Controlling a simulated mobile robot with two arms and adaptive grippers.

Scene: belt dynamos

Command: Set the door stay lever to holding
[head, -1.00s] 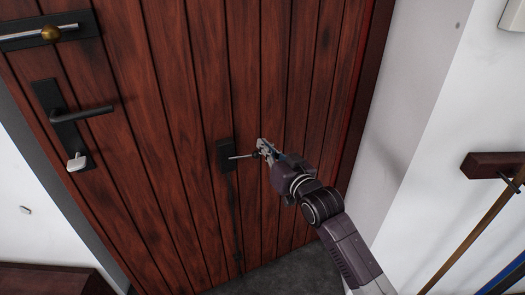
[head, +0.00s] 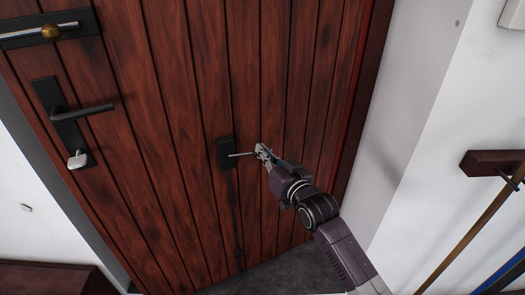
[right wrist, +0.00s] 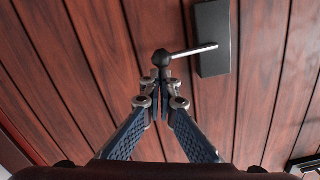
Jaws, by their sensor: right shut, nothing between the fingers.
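The door stay lever (head: 241,155) is a thin metal rod on a dark plate (head: 224,153) low on the wooden door. It sticks out to the right, about level in the head view. In the right wrist view the lever (right wrist: 192,51) ends in a dark ball knob (right wrist: 161,58). My right gripper (head: 261,152) is at the knob end of the lever. Its fingers (right wrist: 161,102) are shut, with the knob just beyond the tips in the right wrist view; I cannot tell whether they touch. My left gripper is out of view.
A black door handle (head: 84,111) with a pale thumb-turn (head: 78,160) sits on the door's left, below a bar with a brass knob (head: 50,32). A dark rod runs down the door from the stay plate. A wall rack (head: 490,163) with poles stands at the right.

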